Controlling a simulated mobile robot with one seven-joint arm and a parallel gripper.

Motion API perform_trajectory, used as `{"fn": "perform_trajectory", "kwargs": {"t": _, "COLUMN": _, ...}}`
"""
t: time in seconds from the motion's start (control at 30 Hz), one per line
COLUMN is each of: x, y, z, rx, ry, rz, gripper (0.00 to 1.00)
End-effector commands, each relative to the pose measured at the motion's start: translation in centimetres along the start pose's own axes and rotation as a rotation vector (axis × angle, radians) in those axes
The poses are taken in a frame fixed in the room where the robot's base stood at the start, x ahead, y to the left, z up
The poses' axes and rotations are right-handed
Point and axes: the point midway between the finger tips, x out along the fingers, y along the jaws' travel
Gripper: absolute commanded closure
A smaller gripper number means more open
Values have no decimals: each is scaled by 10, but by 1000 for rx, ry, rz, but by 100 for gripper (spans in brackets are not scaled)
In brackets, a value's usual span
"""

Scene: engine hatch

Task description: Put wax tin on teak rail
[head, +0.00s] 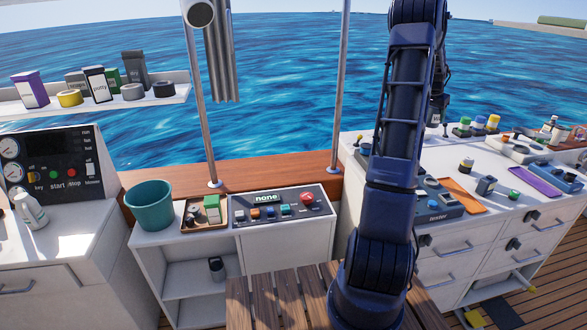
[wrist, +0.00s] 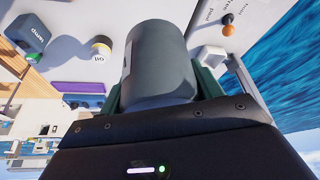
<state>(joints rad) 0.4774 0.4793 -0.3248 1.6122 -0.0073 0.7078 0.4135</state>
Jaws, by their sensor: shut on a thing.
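My gripper (wrist: 162,90) shows in the wrist view, its two green fingers shut on a grey, rounded, can-like thing (wrist: 160,58). No readable label shows on it, so I cannot confirm from its face that it is the wax tin. The teak rail (head: 270,174) is the brown wooden ledge behind the low white cabinet in the head view, running between the metal posts.
On the rail's near side stand a teal bucket (head: 151,205), a small tray (head: 189,229) with a green box, and a control panel (head: 281,204). Posts (head: 199,110) rise from the rail. The right counter (head: 480,225) is crowded.

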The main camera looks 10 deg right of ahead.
Motion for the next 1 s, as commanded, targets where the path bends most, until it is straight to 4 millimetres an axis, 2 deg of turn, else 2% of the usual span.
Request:
{"fn": "perform_trajectory", "kwargs": {"t": 0.03, "x": 0, "y": -22, "z": 12, "rx": -35, "ry": -2, "rz": -15, "gripper": 69}}
{"fn": "perform_trajectory", "kwargs": {"t": 0.2, "x": 0, "y": -85, "z": 50, "rx": -148, "ry": -1, "rz": -62, "gripper": 69}}
{"fn": "perform_trajectory", "kwargs": {"t": 0.37, "x": -1, "y": -140, "z": 92, "rx": -254, "ry": -1, "rz": -105, "gripper": 69}}
{"fn": "perform_trajectory", "kwargs": {"t": 0.5, "x": 2, "y": -183, "z": 136, "rx": -344, "ry": -2, "rz": -142, "gripper": 69}}
{"fn": "perform_trajectory", "kwargs": {"t": 0.7, "x": 14, "y": -230, "z": 207, "rx": -469, "ry": -4, "rz": -193, "gripper": 69}}
{"fn": "perform_trajectory", "kwargs": {"t": 1.0, "x": 44, "y": -268, "z": 325, "rx": -645, "ry": -5, "rz": -266, "gripper": 69}}
